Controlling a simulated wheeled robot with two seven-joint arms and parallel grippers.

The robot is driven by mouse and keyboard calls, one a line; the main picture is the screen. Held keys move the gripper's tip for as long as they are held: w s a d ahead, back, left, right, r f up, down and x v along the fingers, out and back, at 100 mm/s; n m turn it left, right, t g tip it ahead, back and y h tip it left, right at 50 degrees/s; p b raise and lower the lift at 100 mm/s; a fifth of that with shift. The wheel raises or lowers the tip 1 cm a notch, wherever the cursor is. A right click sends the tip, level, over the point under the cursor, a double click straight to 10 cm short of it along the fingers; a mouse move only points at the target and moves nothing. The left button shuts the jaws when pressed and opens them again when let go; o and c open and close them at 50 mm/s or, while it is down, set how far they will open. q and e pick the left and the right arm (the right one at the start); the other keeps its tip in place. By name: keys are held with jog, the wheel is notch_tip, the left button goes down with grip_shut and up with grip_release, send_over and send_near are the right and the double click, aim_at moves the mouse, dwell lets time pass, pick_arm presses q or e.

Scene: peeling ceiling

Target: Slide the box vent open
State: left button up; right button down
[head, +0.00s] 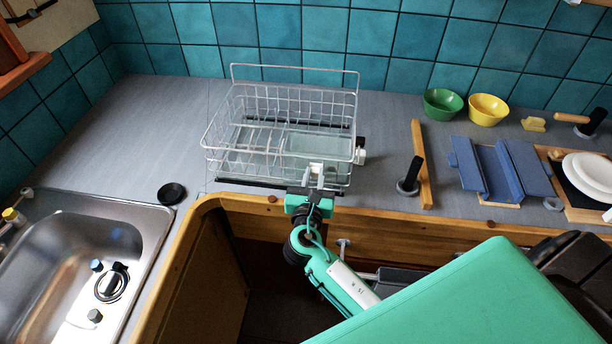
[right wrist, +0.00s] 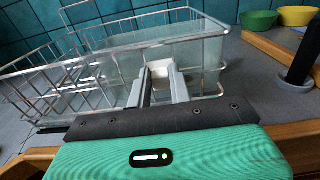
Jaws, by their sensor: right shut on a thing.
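A clear, glassy box (head: 312,147) is at the right part of the wire dish rack (head: 232,128); it also shows in the right wrist view (right wrist: 204,52). I cannot make out its vent for certain. My right gripper (head: 316,176) is at the rack's front edge, against the near side of the box. In the right wrist view, its two grey fingers (right wrist: 160,80) are shut on a small whitish piece (right wrist: 160,66), which may be the vent slider. The fingers partly hide it. My left gripper is not in view.
A steel sink (head: 60,270) is at the left. An open wooden-edged cabinet (head: 200,270) is below the counter. Green (head: 443,103) and yellow (head: 488,108) bowls stand at the back right, with a blue rack (head: 500,168) nearby. The counter left of the rack is clear.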

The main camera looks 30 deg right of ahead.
jog(key=c, duration=1.2)
grip_release()
jog(key=shift+d, duration=0.1)
jog(key=shift+c, duration=0.2)
jog(key=shift+s, duration=0.15)
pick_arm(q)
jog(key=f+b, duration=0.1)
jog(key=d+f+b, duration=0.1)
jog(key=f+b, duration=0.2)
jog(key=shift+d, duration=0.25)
pick_arm(e)
jog(key=v, duration=1.3)
jog(key=shift+a, duration=0.3)
jog(key=shift+s, duration=0.1)
